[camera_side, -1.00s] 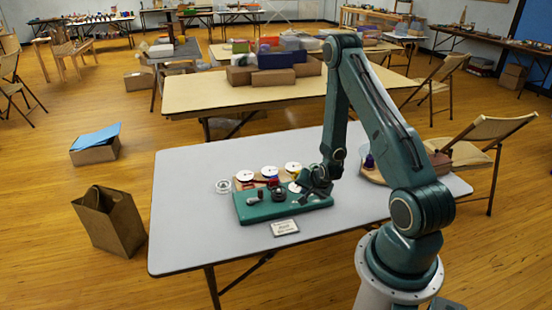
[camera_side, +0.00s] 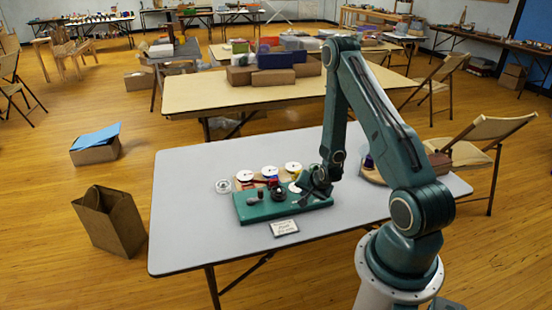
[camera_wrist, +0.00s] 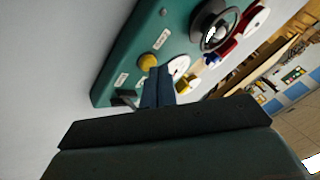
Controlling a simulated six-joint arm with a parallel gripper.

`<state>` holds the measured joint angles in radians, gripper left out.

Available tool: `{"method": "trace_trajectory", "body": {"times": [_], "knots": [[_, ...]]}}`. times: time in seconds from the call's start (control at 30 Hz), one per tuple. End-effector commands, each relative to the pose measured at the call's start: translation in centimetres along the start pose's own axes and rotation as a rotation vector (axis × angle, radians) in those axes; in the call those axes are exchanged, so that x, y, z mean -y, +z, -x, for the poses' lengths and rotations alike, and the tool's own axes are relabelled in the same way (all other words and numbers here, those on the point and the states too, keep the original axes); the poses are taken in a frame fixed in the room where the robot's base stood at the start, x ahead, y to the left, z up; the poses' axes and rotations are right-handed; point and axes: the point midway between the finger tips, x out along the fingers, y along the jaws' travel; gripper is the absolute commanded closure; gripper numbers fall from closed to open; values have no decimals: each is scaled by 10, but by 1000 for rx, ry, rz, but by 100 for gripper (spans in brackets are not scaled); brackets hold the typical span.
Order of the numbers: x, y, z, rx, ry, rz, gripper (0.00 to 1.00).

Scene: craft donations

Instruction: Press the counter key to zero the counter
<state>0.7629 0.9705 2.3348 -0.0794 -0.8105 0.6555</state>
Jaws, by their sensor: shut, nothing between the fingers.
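The green winder base (camera_side: 256,210) lies on the grey table and also fills the upper part of the wrist view (camera_wrist: 118,62). In the wrist view a round yellow button (camera_wrist: 147,62) sits on it between two small white labels. A dark lever-like piece (camera_wrist: 125,98) is at the base's end, close to the fingers. I cannot read the labels or tell which of these is the counter key. My gripper (camera_wrist: 159,80) is shut and empty, its fingertips over the base near the yellow button; contact cannot be judged. In the side view my gripper (camera_side: 304,200) is at the base's right end.
A black round spindle (camera_wrist: 213,24) stands on the base. White spools (camera_side: 269,171) are behind it, and a clear disc (camera_side: 223,186) is at its back left. A small card (camera_side: 284,227) lies in front. The table's left front is clear.

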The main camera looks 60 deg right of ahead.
Motion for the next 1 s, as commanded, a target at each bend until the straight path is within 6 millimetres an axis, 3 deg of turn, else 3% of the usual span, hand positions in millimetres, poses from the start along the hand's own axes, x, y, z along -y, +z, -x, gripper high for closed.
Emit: {"method": "trace_trajectory", "body": {"times": [0.57, 1.0], "knots": [[0, 0, 0, 1, 1, 0, 100], [6, -6, 12, 0, 0, 0, 100]]}}
